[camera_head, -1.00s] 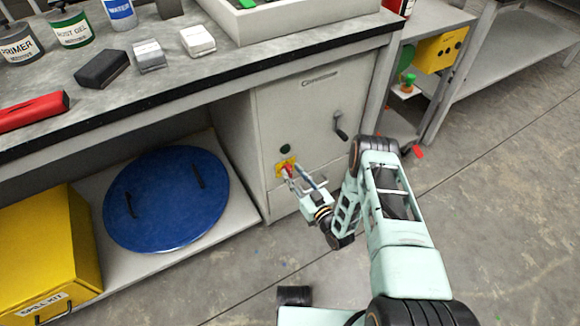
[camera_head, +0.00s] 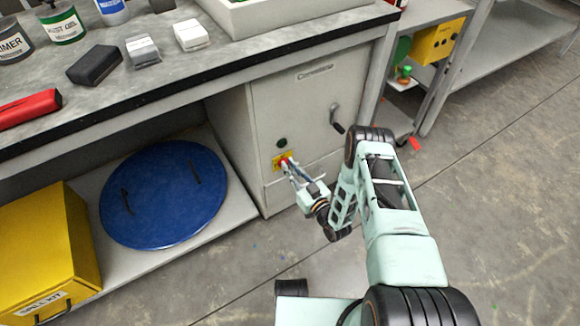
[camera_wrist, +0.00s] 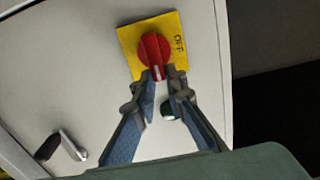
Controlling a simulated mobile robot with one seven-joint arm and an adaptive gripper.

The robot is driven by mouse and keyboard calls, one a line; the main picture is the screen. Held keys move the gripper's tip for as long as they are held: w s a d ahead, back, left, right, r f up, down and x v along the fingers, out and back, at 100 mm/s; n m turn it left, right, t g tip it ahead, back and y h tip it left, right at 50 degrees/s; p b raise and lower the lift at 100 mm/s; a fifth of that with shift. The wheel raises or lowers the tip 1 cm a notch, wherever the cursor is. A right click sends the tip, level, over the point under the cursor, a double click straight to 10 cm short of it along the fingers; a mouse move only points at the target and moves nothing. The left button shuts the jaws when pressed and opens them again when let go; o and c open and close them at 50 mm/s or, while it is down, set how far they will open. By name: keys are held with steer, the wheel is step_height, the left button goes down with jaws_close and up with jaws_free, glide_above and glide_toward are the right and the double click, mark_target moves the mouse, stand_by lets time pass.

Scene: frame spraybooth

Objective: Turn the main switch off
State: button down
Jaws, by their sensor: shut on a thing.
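The main switch is a red round knob (camera_wrist: 153,50) on a yellow plate (camera_wrist: 126,40) marked OFF at its right side in the wrist view. The knob's white mark points toward my gripper, not at the OFF word. My gripper (camera_wrist: 157,77) is shut on the knob, its fingertips at the knob's near edge. In the head view the yellow plate (camera_head: 277,164) sits low on the grey cabinet front (camera_head: 300,110), and my gripper (camera_head: 289,167) reaches it. The fingers hide part of the knob there.
A dark round button (camera_head: 281,143) is above the plate. A black crank handle (camera_head: 337,121) sticks out to the right on the cabinet. A blue lid (camera_head: 160,195) and yellow spill kit box (camera_head: 45,245) lie on the lower shelf.

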steer(key=n, duration=0.3)
steer(key=a+n, duration=0.1)
steer(key=n, duration=0.1)
steer(key=shift+s+a+f+n, duration=0.1)
steer(key=shift+s+f+n, duration=0.1)
steer(key=shift+s+n, duration=0.15)
steer(key=n, duration=0.3)
steer(key=n+b, duration=0.1)
steer(key=n, duration=0.1)
steer(key=shift+s+a+f, duration=0.25)
steer(key=shift+a+f, duration=0.15)
steer(key=n, duration=0.3)
steer(key=shift+s+a+f+n, duration=0.1)
steer(key=shift+a+f+n, duration=0.05)
steer(key=shift+f+n, duration=0.2)
steer(key=shift+f+n+b, duration=0.2)
steer(key=shift+n+b, duration=0.05)
steer(key=shift+n, duration=0.65)
steer(key=shift+f+n+b, duration=0.15)
steer(key=shift+n+b, duration=0.1)
steer(key=shift+n, duration=0.65)
steer(key=c, duration=2)
jaws_free()
steer(key=shift+o, duration=0.2)
